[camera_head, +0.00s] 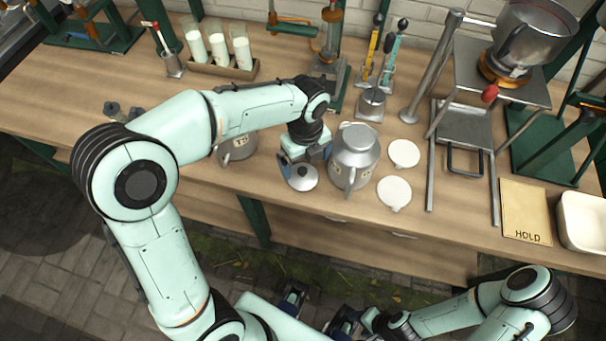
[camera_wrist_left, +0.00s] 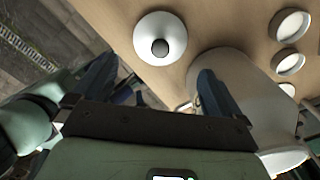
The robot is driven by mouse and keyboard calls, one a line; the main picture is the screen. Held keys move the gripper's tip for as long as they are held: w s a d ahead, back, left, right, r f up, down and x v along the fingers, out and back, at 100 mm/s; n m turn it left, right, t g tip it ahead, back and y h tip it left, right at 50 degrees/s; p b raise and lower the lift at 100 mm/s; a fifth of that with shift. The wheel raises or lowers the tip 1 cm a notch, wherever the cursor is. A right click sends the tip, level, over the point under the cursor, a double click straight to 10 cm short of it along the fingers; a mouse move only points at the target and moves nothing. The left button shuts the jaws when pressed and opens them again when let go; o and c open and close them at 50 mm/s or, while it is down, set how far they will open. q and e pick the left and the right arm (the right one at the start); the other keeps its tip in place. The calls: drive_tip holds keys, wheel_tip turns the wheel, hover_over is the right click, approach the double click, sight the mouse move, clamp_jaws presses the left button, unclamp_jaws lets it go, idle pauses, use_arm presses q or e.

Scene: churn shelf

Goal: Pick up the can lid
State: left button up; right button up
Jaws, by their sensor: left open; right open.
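The can lid (camera_head: 302,178) is a pale round disc with a dark knob in its middle, lying knob up near the front edge of the wooden table. It also shows at the top of the left wrist view (camera_wrist_left: 160,52). My left gripper (camera_head: 306,160) is open and empty, reaching down close by the lid; its two fingers show apart in the left wrist view (camera_wrist_left: 155,85), with the lid beyond them. A grey metal can (camera_head: 357,160) stands just right of my left gripper. My right gripper (camera_head: 320,308) is open and empty, low in front of the table.
A labelled can (camera_head: 238,150) stands left, partly behind my left arm. A bottle crate (camera_head: 222,68) is at the back. A metal stand (camera_head: 465,125) and a HOLD board (camera_head: 525,210) are at right.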

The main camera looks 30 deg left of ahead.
sight(303, 170)
use_arm(q)
drive_tip(key=f, duration=0.4)
drive_tip(key=a+f, duration=0.1)
drive_tip(key=f, duration=0.1)
drive_tip(key=shift+w+f+b, duration=0.2)
drive_tip(key=shift+b, duration=0.1)
drive_tip(key=shift+c, duration=0.3)
drive_tip(key=c, duration=0.8)
